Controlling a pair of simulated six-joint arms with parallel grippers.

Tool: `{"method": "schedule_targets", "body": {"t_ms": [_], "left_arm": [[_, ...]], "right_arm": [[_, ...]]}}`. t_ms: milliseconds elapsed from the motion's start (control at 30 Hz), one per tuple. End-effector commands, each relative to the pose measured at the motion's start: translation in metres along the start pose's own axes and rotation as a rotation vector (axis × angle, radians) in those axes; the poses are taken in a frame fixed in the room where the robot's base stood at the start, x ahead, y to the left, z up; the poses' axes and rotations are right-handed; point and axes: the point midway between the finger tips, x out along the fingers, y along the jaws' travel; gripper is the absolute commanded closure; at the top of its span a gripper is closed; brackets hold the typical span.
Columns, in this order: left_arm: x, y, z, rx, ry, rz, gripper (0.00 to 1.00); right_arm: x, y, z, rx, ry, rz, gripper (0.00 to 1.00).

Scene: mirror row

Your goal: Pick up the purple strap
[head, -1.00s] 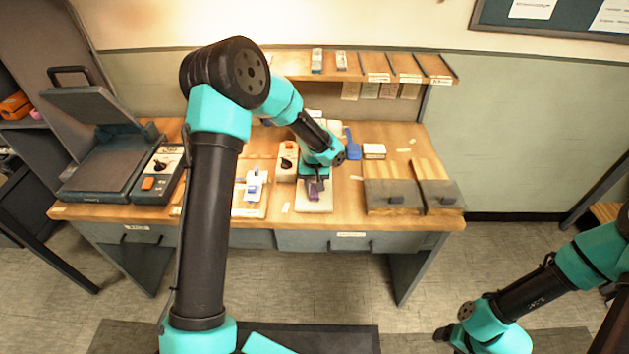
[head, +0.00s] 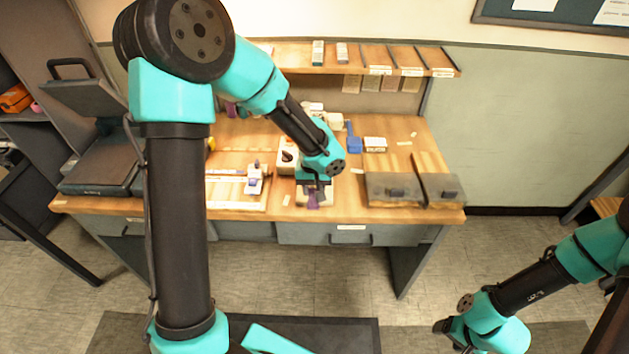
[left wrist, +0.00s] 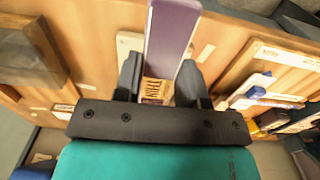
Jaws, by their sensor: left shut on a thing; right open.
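The purple strap (head: 313,200) shows just below my left gripper (head: 314,187) in the head view, above a pale board (head: 328,212) near the desk's front edge. In the left wrist view the strap (left wrist: 172,35) is a long flat purple strip between the fingers of my left gripper (left wrist: 158,88), which is shut on it. It extends out past the fingertips. Whether its far end touches the board is unclear. My right gripper (head: 455,336) is open and empty at the lower right, over the floor, away from the desk.
A beige box with a black knob (head: 288,156) stands just left of the left gripper. A white and blue device (head: 256,178) sits further left. A blue item (head: 354,143), a small white box (head: 375,144) and a divided grey-fronted organiser (head: 395,190) are to the right. A shelf (head: 300,56) runs behind.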

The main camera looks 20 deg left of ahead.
Motion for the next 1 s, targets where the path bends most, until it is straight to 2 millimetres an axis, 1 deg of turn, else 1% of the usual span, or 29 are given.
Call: {"method": "schedule_targets", "body": {"t_ms": [33, 100, 233, 833, 1000], "left_arm": [[-0.005, 0.000, 0.008, 0.002, 0.002, 0.001, 0.87], [-0.009, 0.000, 0.016, 0.002, 0.001, 0.000, 0.87], [-0.013, 0.000, 0.025, 0.000, 0.000, 0.000, 0.87], [-0.014, 0.000, 0.027, 0.000, 0.000, 0.000, 0.87], [-0.016, 0.000, 0.033, 0.001, 0.000, 0.000, 0.87]], "right_arm": [[0.000, 0.000, 0.000, 0.000, 0.000, 0.000, 0.33], [0.000, 0.000, 0.000, 0.000, 0.000, 0.000, 0.33], [0.000, 0.000, 0.000, 0.000, 0.000, 0.000, 0.33], [0.000, 0.000, 0.000, 0.000, 0.000, 0.000, 0.33], [0.000, 0.000, 0.000, 0.000, 0.000, 0.000, 0.33]]}}
